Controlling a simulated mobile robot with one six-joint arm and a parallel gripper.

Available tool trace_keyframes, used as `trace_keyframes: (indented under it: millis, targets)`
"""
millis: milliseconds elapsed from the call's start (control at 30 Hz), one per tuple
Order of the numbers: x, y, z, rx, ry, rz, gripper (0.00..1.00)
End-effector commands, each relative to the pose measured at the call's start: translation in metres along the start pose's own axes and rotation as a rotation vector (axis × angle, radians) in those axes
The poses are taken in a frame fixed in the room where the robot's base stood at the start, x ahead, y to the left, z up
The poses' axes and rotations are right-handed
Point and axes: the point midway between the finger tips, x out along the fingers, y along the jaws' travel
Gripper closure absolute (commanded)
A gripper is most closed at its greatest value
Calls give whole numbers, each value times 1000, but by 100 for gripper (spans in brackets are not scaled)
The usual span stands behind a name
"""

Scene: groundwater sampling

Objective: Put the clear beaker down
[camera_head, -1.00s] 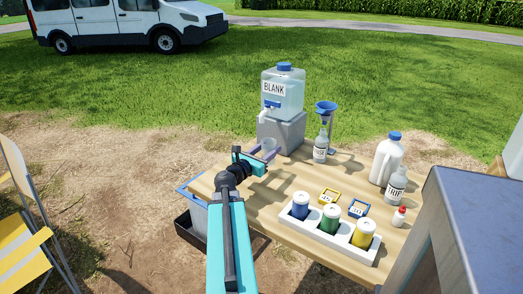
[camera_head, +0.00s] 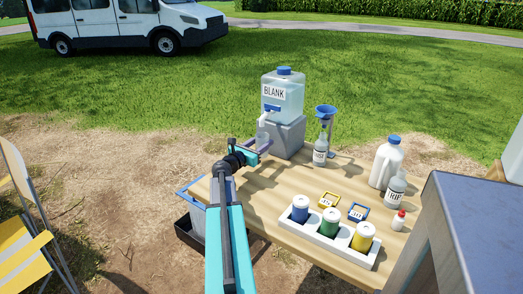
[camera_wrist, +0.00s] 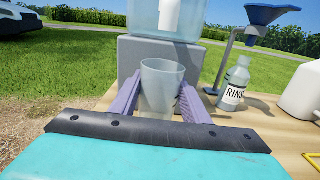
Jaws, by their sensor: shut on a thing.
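The clear beaker (camera_wrist: 161,88) is between the two purple fingers of my gripper (camera_wrist: 160,108) in the wrist view, upright and seemingly empty. My gripper is shut on it. In the head view my gripper (camera_head: 262,146) is at the table's far left end, in front of the grey block under the BLANK container; the beaker is hard to make out there. The wrist view shows the white spout (camera_wrist: 169,14) above and beyond the beaker. I cannot tell whether the beaker's base touches the wooden table (camera_head: 262,195).
The BLANK container (camera_head: 283,97) stands on a grey block (camera_head: 289,137). Right of it are a blue funnel (camera_head: 326,111) on a stand and a RINSE bottle (camera_head: 320,150). A white rack (camera_head: 325,239) holds several capped bottles in front. The table's left middle is bare.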

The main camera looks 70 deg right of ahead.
Motion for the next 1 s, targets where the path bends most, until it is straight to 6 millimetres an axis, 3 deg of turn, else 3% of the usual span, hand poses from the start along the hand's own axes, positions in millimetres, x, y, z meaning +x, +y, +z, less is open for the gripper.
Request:
trace_keyframes:
  millis: [400, 767, 1000]
  targets:
    - [1, 1, -2, 0, 0, 0, 79]
    - [1, 1, -33, -1, 1, 0, 79]
    - [1, 1, -35, 0, 0, 0, 79]
